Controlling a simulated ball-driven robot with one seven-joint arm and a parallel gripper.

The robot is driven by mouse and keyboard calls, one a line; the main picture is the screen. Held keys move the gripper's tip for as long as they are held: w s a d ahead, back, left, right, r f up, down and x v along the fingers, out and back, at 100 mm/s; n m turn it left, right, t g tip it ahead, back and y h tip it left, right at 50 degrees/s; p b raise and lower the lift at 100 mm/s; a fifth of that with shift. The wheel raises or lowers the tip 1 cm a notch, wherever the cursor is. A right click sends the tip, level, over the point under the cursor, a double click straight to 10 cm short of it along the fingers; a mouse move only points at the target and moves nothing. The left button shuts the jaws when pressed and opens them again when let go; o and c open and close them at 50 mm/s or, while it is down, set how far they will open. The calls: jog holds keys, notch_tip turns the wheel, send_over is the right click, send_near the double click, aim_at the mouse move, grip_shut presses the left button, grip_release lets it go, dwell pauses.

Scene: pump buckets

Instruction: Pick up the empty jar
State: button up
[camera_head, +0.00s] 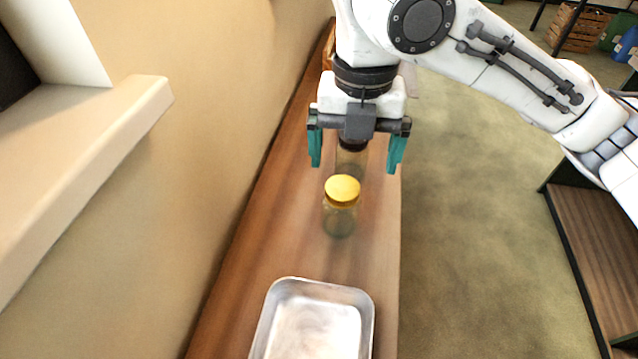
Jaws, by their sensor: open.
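A clear glass jar with a yellow lid (341,208) stands upright on the wooden counter, and I see nothing in it. Behind it, a second jar with a dark lid (351,160) stands partly hidden by my gripper. My gripper (356,155) is open, with its two teal fingers pointing down. In the picture the fingers lie to either side of the dark-lidded jar, above and behind the yellow-lidded one. I cannot tell how high the fingertips are over the counter, or whether the dark-lidded jar is empty.
A metal tray (366,325) sits on the wooden counter (245,285) at the front. A beige wall (190,170) runs along the counter's left side. Open floor (470,240) lies to the right. A dark-framed wooden shelf (600,255) stands at the far right.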

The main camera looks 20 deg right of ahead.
aim_at(343, 186)
jog(key=f, duration=0.5)
jog(key=shift+w+a+b, duration=0.1)
jog(key=shift+w+b, duration=0.2)
jog(key=shift+w, duration=0.1)
jog(key=shift+w+a+f, duration=0.1)
jog(key=shift+w+f, duration=0.05)
jog(key=shift+f, duration=1.3)
jog(key=shift+w+a+f, duration=0.1)
jog(key=shift+f, duration=1.3)
jog(key=shift+c, duration=0.4)
jog(key=c, duration=1.2)
jog(key=shift+o, duration=0.2)
jog(key=shift+r, duration=0.1)
